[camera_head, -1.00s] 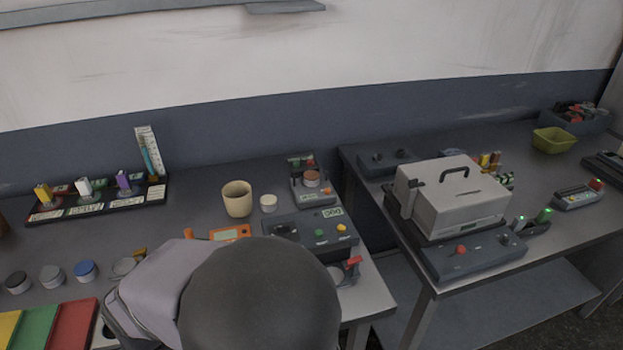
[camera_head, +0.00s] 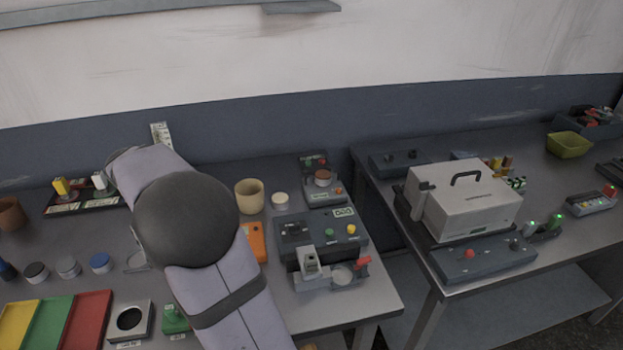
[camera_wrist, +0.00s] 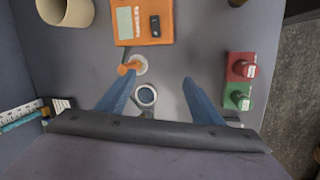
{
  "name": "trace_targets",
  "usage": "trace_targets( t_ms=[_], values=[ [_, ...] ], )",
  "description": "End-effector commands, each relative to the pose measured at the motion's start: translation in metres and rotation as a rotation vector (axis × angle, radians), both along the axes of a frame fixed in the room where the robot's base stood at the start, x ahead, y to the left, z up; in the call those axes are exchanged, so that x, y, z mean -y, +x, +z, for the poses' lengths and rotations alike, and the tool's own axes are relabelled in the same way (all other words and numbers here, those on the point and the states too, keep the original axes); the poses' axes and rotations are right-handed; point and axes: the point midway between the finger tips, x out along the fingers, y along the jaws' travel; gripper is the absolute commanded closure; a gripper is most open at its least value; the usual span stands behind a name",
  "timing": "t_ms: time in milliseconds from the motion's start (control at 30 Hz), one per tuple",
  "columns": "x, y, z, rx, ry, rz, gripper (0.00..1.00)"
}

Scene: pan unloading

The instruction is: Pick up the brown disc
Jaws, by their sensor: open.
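The brown disc (camera_head: 323,176) lies flat on a small dark device (camera_head: 327,197) at the back of the left bench, in the head view. I cannot make out the disc for sure in the wrist view. My gripper (camera_wrist: 160,94) shows in the wrist view with its two blue fingers spread and nothing held between them. It is above the bench, apart from the brown disc. A ring-shaped holder with a dark blue centre (camera_wrist: 146,96) shows between the fingers from above. In the head view my own arm hides the gripper.
A beige cup (camera_head: 249,196) and a pale disc (camera_head: 280,199) stand left of the brown disc. A dark control box (camera_head: 322,232) is in front of it. An orange meter (camera_wrist: 143,22) lies near the cup. Several discs and coloured trays (camera_head: 84,318) fill the left.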

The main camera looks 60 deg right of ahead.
Motion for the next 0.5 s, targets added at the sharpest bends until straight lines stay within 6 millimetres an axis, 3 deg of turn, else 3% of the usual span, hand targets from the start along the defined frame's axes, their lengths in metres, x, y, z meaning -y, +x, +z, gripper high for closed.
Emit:
trace_targets(
  t_ms=[33, 233, 267, 300, 400, 500],
  values=[
    [0.037, 0.004, 0.0, -0.044, -0.069, 0.03, 0.4],
    [0.183, -0.004, 0.021, -0.279, -0.354, 0.155, 0.4],
    [0.203, -0.008, 0.023, -0.325, -0.392, 0.17, 0.4],
    [0.223, -0.017, 0.005, -0.396, -0.429, 0.197, 0.4],
    [0.273, -0.034, -0.01, -0.546, -0.52, 0.251, 0.4],
    [0.31, -0.049, -0.021, -0.676, -0.587, 0.301, 0.4]
  ],
)
